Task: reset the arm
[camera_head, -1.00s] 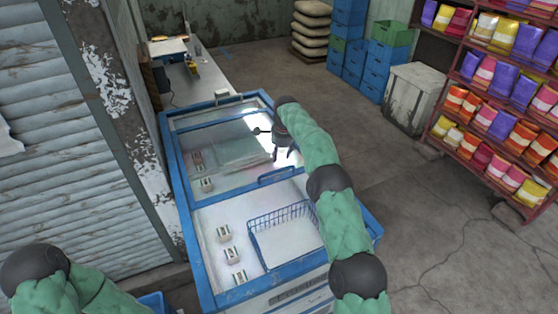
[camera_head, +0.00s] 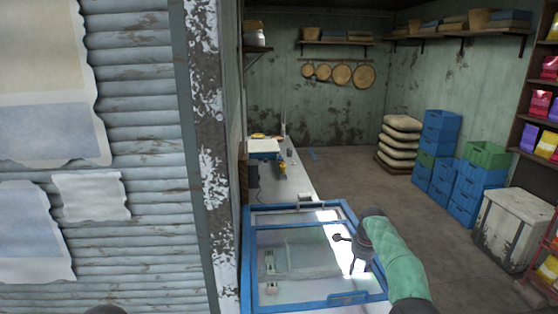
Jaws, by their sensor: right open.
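My right gripper (camera_head: 356,266) is at the lower middle of the head view, at the end of my green-sleeved right arm. It is open and empty, over the glass lid of the blue-framed chest freezer (camera_head: 298,303). I cannot tell whether it touches the lid. A few small cartons (camera_head: 270,268) show through the glass at the left. The front part of the freezer is below the picture. My left gripper is out of view; only a dark rounded bit of my left arm shows at the bottom edge.
A corrugated wall and post (camera_head: 208,160) stand close at the left. A counter (camera_head: 297,178) runs behind the freezer. Blue crates (camera_head: 437,140), stacked sacks (camera_head: 398,142), a worn white box (camera_head: 512,230) and a goods shelf (camera_head: 540,100) stand at the right. The floor between is clear.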

